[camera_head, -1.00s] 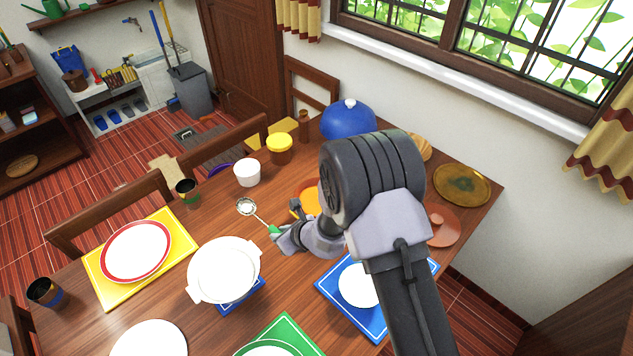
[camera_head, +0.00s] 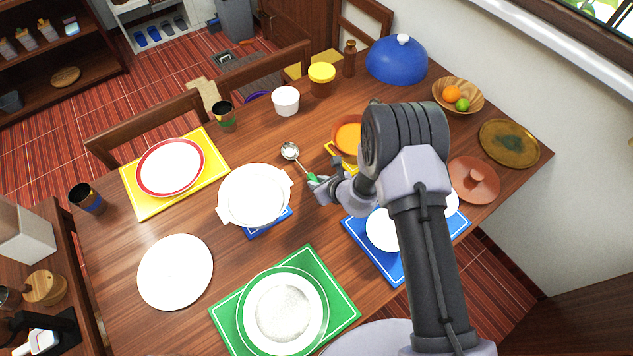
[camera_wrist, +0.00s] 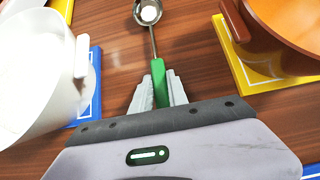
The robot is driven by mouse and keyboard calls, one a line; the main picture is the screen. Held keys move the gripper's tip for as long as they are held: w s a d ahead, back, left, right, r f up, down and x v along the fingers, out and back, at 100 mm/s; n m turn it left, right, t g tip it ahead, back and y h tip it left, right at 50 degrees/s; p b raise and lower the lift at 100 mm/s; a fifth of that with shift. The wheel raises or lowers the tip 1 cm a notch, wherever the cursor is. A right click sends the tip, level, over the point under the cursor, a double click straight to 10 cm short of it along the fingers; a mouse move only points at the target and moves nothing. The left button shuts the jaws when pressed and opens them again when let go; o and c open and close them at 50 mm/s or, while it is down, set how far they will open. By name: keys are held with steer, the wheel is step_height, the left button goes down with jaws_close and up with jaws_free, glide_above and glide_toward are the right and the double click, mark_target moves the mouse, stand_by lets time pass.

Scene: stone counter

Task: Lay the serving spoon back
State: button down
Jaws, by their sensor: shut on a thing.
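The serving spoon has a round metal bowl (camera_head: 290,150) and a green handle. My gripper (camera_head: 318,184) is shut on the green handle, and the bowl points away from the gripper toward the far side of the table. In the wrist view the green handle (camera_wrist: 159,85) sits between both fingers, and the spoon bowl (camera_wrist: 147,11) lies at the top edge with a pale spot in it. The spoon is over bare wood between the white pot and the orange-brown pot. I cannot tell whether it touches the table.
The white pot (camera_head: 254,186) stands left of the gripper on a blue mat. The orange-brown pot (camera_head: 340,138) stands to the right on a yellow mat. A white cup (camera_head: 285,100) and a yellow-lidded jar (camera_head: 321,77) stand farther back. Bare wood (camera_head: 262,133) shows beyond the spoon bowl.

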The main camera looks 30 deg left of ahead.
steer(key=shift+r, duration=0.1)
steer(key=shift+f, duration=0.25)
steer(key=c, duration=1.3)
jaws_free()
steer(key=shift+r, duration=0.1)
